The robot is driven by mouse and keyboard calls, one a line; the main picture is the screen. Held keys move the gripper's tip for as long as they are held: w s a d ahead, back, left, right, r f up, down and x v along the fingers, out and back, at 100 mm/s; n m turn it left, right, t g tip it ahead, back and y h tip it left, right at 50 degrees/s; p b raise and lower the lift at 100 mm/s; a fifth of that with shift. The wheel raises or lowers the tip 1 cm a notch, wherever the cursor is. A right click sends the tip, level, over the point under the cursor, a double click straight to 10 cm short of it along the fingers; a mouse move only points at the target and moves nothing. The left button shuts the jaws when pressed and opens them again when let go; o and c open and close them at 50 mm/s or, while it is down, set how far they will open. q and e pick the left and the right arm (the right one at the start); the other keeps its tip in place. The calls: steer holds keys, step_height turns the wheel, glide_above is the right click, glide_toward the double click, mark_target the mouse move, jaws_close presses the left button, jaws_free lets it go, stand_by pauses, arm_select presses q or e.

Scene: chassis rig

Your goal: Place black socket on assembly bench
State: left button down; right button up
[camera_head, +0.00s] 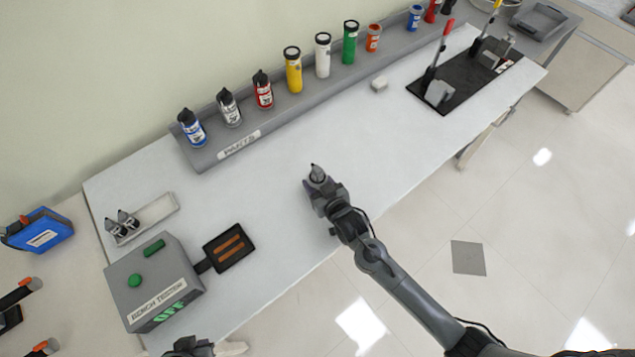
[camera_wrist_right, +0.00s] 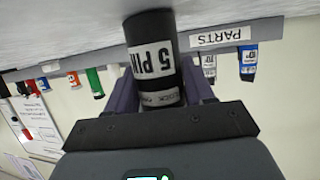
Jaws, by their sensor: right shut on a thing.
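The black socket (camera_wrist_right: 153,58) is a dark cylinder with a white "5 PIN" label, upside down in the right wrist view. My right gripper (camera_wrist_right: 160,95) is shut on it, one finger on each side. In the head view the socket (camera_head: 316,172) shows as a small dark tip at the end of my right gripper (camera_head: 319,186), over the middle of the white assembly bench (camera_head: 270,205). I cannot tell whether it touches the bench top. My left gripper (camera_head: 190,347) shows only in part at the bottom edge, and its fingers are unclear.
A grey "PARTS" rack (camera_head: 215,151) with several coloured bottles runs along the back. A bench tester (camera_head: 155,282), a black pad (camera_head: 229,248) and a small tray (camera_head: 150,215) stand at left. A black lever fixture (camera_head: 465,75) is at right. The bench middle is clear.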

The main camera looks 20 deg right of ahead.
steer(key=o, duration=1.2)
steer(key=shift+f, duration=0.1)
steer(key=shift+o, duration=0.2)
steer(key=shift+r, duration=0.2)
steer(key=s+d+r+g, duration=0.1)
steer(key=s+g, duration=0.2)
steer(key=s, duration=0.7)
steer(key=s+d+r+g, duration=0.1)
steer(key=s+g, duration=0.3)
steer(key=s, duration=0.6)
steer(key=s+d+r+n+g+h+p, duration=0.1)
steer(key=s+d+r+g, duration=0.1)
steer(key=s, duration=0.8)
steer(key=shift+d+g, duration=0.35)
steer(key=shift+g, duration=0.35)
